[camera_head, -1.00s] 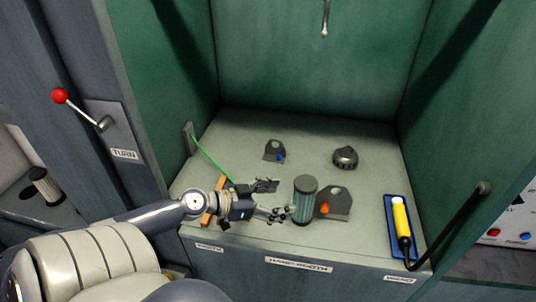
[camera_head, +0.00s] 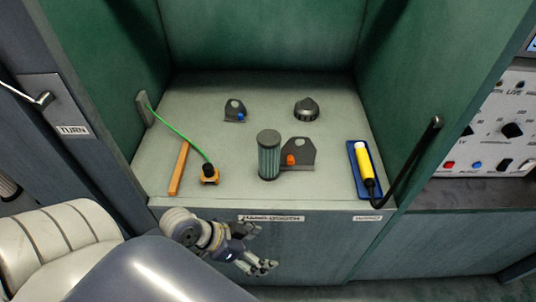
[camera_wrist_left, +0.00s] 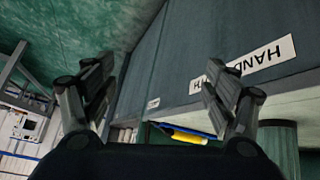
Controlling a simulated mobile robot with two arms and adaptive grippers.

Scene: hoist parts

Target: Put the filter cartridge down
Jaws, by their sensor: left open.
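The filter cartridge (camera_head: 268,156) is a ribbed grey-green cylinder with a dark cap. It stands upright on the bay floor, beside a grey bracket with an orange knob (camera_head: 298,156). Part of the cartridge also shows at the lower right of the left wrist view (camera_wrist_left: 278,140). My left gripper (camera_head: 262,249) is open and empty, in front of and below the bay's front edge, apart from the cartridge. Its two spread fingers show in the left wrist view (camera_wrist_left: 160,95). My right gripper is not in view.
A grey bracket with a blue knob (camera_head: 235,111) and a dark round knob (camera_head: 306,109) stand behind. An orange bar (camera_head: 179,168) and an orange-black plug on a green cord (camera_head: 209,174) lie left. A yellow tool (camera_head: 363,162) lies on a blue tray at right, near a black handle (camera_head: 412,160).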

